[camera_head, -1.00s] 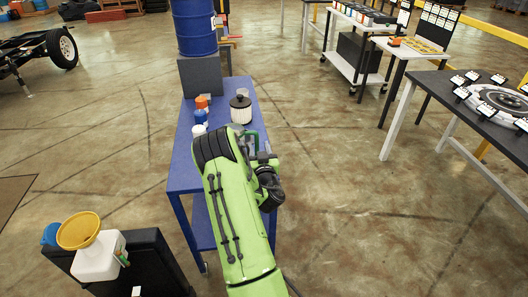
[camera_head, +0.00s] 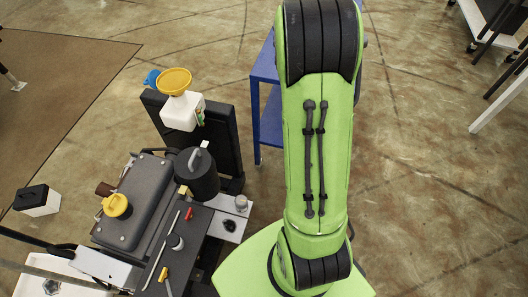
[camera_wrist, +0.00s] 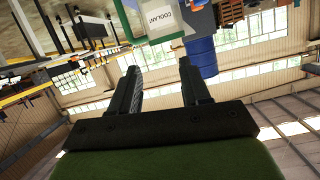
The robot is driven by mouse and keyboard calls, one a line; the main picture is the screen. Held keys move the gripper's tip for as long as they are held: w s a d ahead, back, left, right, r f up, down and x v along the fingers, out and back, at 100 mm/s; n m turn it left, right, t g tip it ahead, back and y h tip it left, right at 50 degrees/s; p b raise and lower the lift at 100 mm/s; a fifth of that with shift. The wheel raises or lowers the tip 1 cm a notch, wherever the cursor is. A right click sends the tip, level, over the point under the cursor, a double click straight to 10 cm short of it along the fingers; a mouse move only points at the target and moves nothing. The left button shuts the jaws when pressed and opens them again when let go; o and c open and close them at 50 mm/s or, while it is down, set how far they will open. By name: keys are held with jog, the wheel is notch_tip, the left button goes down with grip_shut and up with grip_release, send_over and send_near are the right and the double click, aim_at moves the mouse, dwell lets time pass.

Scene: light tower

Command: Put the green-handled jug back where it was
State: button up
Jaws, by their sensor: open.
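In the wrist view, a white label reading COOLANT with a green border (camera_wrist: 165,20) shows at the top edge, beyond my fingertips. It may be on the jug; its handle cannot be made out. My gripper (camera_wrist: 158,68) is open, its two dark fingers apart with nothing between them. It points towards the labelled thing with a visible gap. In the head view my raised green arm covers the middle, and neither my gripper nor a green-handled jug can be made out there.
A blue table (camera_head: 265,75) is mostly hidden behind my arm. A white container (camera_head: 183,112) with a yellow funnel stands left of it on a black stand. A dark can (camera_head: 197,176) and tools crowd the lower left. A blue drum (camera_wrist: 200,57) shows in the wrist view.

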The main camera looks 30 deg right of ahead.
jog(key=s+a+r+n+y, duration=0.2)
jog(key=a, duration=0.5)
jog(key=s+a+r+n+y, duration=0.1)
jog(key=s+a+r+y, duration=0.15)
jog(key=a, duration=0.45)
jog(key=s+a+r+n+y, duration=0.1)
jog(key=a+n+y, duration=0.15)
jog(key=a, duration=0.45)
jog(key=s+a+n+g+y, duration=0.3)
jog(key=s+a+n, duration=0.3)
jog(key=s+a, duration=0.7)
jog(key=s+f+y, duration=0.1)
jog(key=s, duration=0.2)
jog(key=shift+a, duration=0.2)
